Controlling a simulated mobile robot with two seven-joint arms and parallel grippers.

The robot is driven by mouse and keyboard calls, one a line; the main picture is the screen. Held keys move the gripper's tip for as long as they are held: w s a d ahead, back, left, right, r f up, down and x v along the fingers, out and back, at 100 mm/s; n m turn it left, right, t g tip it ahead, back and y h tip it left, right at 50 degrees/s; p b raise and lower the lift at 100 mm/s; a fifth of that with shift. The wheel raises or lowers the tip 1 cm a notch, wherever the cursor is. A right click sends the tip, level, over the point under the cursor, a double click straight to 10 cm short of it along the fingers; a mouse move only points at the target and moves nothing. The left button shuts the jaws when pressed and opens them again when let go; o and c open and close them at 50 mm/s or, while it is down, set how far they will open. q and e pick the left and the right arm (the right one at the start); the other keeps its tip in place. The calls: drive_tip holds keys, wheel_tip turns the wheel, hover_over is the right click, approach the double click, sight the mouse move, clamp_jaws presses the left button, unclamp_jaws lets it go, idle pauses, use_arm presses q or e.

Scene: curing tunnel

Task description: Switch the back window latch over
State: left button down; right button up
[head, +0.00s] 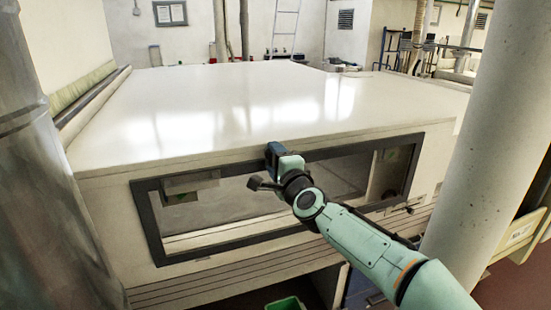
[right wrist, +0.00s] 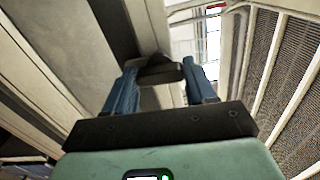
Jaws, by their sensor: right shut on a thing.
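The window (head: 230,205) is a long pane in a dark frame (head: 152,225) on the near side of a large cream housing. My right gripper (head: 274,152) is at the middle of the frame's top bar. In the right wrist view its two blue fingers (right wrist: 162,88) are shut on a small dark latch (right wrist: 160,68), one finger at each end of it. The latch sits against a dark bar. In the head view my gripper hides the latch. I cannot tell which way the latch is turned. My left gripper is not in view.
The housing (head: 220,95) has a wide, bare, glossy top. A thick pale column (head: 495,130) stands close on the right, beside my right arm. A grey pipe (head: 35,170) stands close on the left. A green bin (head: 285,303) is on the floor below the window.

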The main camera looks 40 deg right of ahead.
drive_tip(key=shift+n, duration=0.4)
drive_tip(key=o, duration=1)
drive_tip(key=shift+o, duration=0.2)
drive_tip(key=b+v, duration=0.1)
drive_tip(key=v, duration=1.2)
drive_tip(key=shift+s, duration=0.2)
